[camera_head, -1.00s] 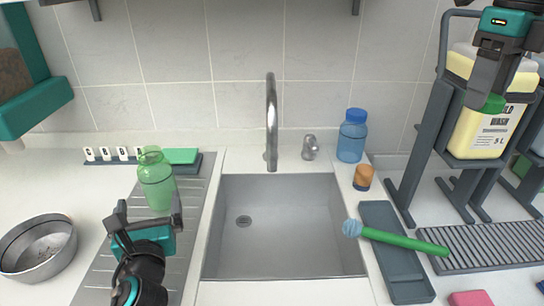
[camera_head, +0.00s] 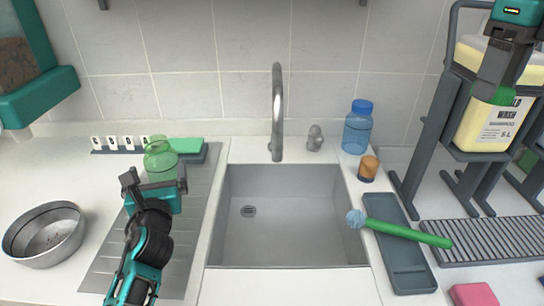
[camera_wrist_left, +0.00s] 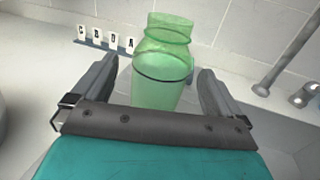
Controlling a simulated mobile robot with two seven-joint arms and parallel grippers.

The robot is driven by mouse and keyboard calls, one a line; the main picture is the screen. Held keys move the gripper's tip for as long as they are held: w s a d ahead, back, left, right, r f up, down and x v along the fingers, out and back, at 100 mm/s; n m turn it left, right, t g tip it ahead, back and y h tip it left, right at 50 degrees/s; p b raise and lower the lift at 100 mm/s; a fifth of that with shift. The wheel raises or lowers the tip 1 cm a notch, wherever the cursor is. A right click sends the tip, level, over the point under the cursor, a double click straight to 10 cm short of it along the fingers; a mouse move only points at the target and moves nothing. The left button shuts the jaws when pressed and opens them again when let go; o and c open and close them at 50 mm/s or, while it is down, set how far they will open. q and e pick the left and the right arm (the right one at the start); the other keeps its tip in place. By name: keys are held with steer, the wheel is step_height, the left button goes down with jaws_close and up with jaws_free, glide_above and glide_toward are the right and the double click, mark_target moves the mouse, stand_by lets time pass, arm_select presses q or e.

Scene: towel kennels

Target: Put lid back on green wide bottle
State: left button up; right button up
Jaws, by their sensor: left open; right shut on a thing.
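The green wide bottle (camera_head: 160,160) is see-through and has no lid on it. It stands upright at the back of the drainboard, left of the sink. My left gripper (camera_head: 156,184) is open, right at the bottle. In the left wrist view the bottle (camera_wrist_left: 160,75) appears between the two spread fingers (camera_wrist_left: 157,88), with a gap on each side. My right gripper (camera_head: 496,82) is at the upper right, shut on a green lid (camera_head: 494,95) held in front of the yellow jug. The gripper hides part of the lid.
The sink (camera_head: 290,215) and tall faucet (camera_head: 277,110) lie between the grippers. A blue bottle (camera_head: 357,130), orange-topped jar (camera_head: 368,168), green-handled brush (camera_head: 405,232) and grey tray (camera_head: 400,260) are on the right. A metal bowl (camera_head: 45,236) is at left. The yellow jug (camera_head: 490,125) stands on a rack.

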arm_select(q)
steer(key=x, duration=0.2)
steer(key=f+b+x, duration=0.1)
steer(key=x, duration=0.2)
steer(key=shift+w+d, duration=0.1)
stand_by(0.3)
steer(key=shift+c, duration=0.2)
steer(key=c, duration=0.9)
steer(key=shift+o, duration=0.2)
steer(key=shift+r, duration=0.1)
